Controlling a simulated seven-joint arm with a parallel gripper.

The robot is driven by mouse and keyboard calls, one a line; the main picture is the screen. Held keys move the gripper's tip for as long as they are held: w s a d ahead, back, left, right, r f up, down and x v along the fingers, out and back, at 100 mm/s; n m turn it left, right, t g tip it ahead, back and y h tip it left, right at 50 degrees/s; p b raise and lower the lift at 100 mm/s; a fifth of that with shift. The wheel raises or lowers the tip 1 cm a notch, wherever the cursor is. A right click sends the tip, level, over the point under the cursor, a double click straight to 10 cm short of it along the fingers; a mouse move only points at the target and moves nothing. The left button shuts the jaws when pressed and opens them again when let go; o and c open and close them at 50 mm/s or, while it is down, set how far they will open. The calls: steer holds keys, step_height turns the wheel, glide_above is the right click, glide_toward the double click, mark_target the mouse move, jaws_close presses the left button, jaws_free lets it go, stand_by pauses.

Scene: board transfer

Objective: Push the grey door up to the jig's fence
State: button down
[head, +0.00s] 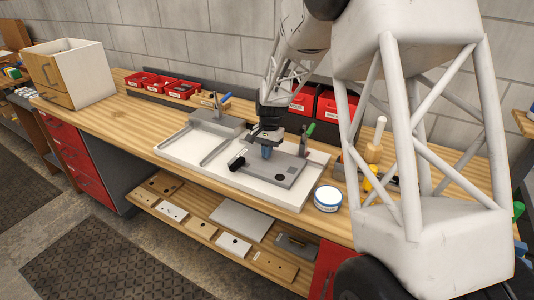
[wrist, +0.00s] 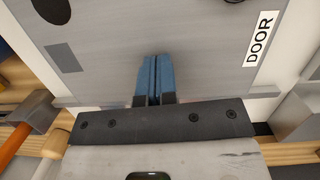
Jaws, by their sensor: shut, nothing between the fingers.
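The grey door (head: 284,180) is a flat plate lying on the right part of the white board (head: 190,150). In the wrist view the door (wrist: 200,50) fills the upper part and bears a white DOOR label (wrist: 258,38). My gripper (head: 267,153) is over the door, pointing down, with its blue fingers shut and empty. In the wrist view the shut fingers (wrist: 153,60) lie over the middle of the door; I cannot tell whether they touch it. Grey raised rails (head: 215,152) stand on the board left of the door; which one is the fence is unclear.
A green-handled clamp (head: 306,136) stands behind the door, and a blue-handled one (head: 221,102) farther left. A round blue-and-white tin (head: 328,199) stands to the right. Red bins (head: 182,90) line the back.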

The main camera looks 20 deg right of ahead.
steer(key=shift+r, duration=0.2)
steer(key=shift+d, duration=0.1)
steer(key=w+d, duration=0.2)
steer(key=w, duration=0.1)
steer(key=w+d, duration=0.5)
steer(key=w, duration=0.1)
steer(key=shift+d+r, duration=0.15)
steer(key=shift+d, duration=0.2)
steer(key=s+a+r+n+t, duration=0.15)
steer(key=s+a+r, duration=0.25)
steer(key=s+r, duration=0.55)
steer(key=s+a+r+n+t, duration=0.15)
steer(key=s+a+r, duration=0.4)
steer(key=s, duration=0.75)
steer(key=s+a+r+n, duration=0.1)
steer(key=s+n, duration=0.1)
steer(key=s, duration=1.2)
steer(key=s+a+r+n+t+h, duration=0.1)
steer(key=s+n, duration=0.2)
steer(key=s, duration=1.2)
steer(key=shift+a, duration=0.35)
